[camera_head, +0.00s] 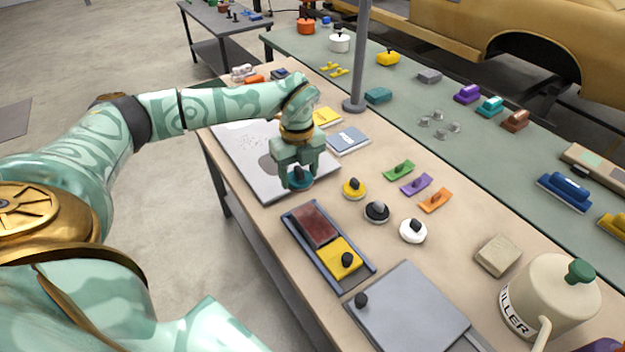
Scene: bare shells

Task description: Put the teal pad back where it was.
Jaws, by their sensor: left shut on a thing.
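My left gripper (299,174) points down and is shut on the teal pad (301,183). The pad is a round teal disc with a dark knob, partly hidden by the fingers. It is at the right edge of a light grey panel (255,180); I cannot tell whether it touches the surface. A yellow round pad (354,189), a black and grey one (376,212) and a white one (413,231) lie in a row to its right. My right gripper is not in view.
A blue tray (357,280) holding a dark red block and a yellow sponge lies in front. Green, purple and orange small holders (416,184) lie to the right. A grey post (357,60) stands behind. A grey plate (410,305) and a cream can (550,295) are at lower right.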

